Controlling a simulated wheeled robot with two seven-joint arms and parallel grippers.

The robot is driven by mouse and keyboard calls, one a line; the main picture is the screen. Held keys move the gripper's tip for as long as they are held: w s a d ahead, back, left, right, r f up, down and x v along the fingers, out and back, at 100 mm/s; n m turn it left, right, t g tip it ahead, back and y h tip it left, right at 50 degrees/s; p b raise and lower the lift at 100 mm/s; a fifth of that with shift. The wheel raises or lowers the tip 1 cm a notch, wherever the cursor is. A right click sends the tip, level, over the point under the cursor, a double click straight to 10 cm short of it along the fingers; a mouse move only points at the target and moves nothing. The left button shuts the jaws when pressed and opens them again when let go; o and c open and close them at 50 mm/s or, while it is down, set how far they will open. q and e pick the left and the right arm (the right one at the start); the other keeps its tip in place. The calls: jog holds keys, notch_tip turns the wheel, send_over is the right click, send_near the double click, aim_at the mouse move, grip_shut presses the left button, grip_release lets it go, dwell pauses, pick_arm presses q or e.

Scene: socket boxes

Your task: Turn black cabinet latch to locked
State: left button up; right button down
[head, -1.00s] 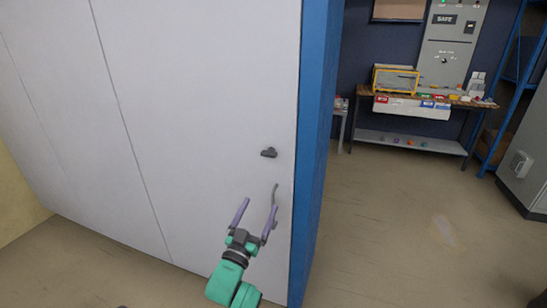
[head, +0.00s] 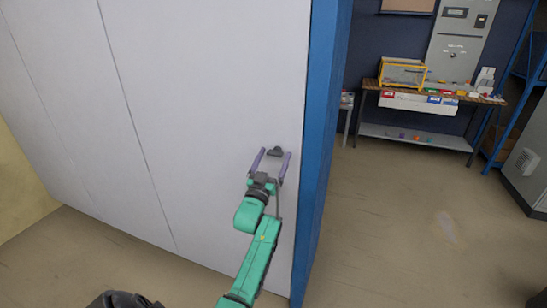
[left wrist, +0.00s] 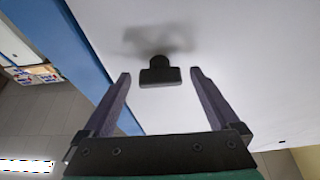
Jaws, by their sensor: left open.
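The black latch (head: 275,151) sits on the white cabinet door (head: 215,90) near its right edge. In the left wrist view the latch (left wrist: 159,72) shows as a small dark block between and just beyond the fingertips. My left gripper (head: 272,152) is open, its two purple fingers on either side of the latch in the head view. In the left wrist view the open left gripper (left wrist: 160,75) has clear gaps on both sides of the latch, with no visible contact. My right gripper is not in view.
The blue cabinet side (head: 322,150) borders the door on the right. A grey handle below the latch is largely hidden behind my arm. A workbench (head: 430,92) with coloured boxes stands at the back right. Open floor (head: 410,220) lies to the right.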

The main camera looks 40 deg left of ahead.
pick_arm(q)
jog(key=c, duration=1.4)
jog(key=shift+m, duration=0.4)
jog(key=m+h, duration=0.1)
jog(key=m, duration=0.1)
jog(key=m+h, duration=0.2)
jog(key=shift+s+a+m+t+b, duration=0.1)
jog(key=shift+m+t+b, duration=0.2)
jog(key=shift+m+b, duration=0.1)
jog(key=m+h, duration=0.1)
jog(key=m, duration=0.3)
jog(key=m+g+h+p, duration=0.1)
jog(key=m+h, duration=0.1)
jog(key=m, duration=0.1)
jog(key=m+g+h, duration=0.1)
jog(key=m, duration=0.3)
jog(key=shift+a+r+m+h, duration=0.2)
jog(key=shift+m+h, duration=0.1)
jog(key=shift+s+r+m+g+h+p, duration=0.15)
jog(key=shift+m+g+p, duration=0.45)
jog(key=shift+m, duration=0.7)
jog(key=shift+w+f+m+g+h+p, duration=0.15)
jog(key=shift+m+g+p, duration=0.15)
jog(key=shift+m+p, duration=0.75)
jog(key=shift+s+m+b, duration=0.1)
jog(key=shift+m+b, duration=0.2)
jog(key=shift+m, duration=0.05)
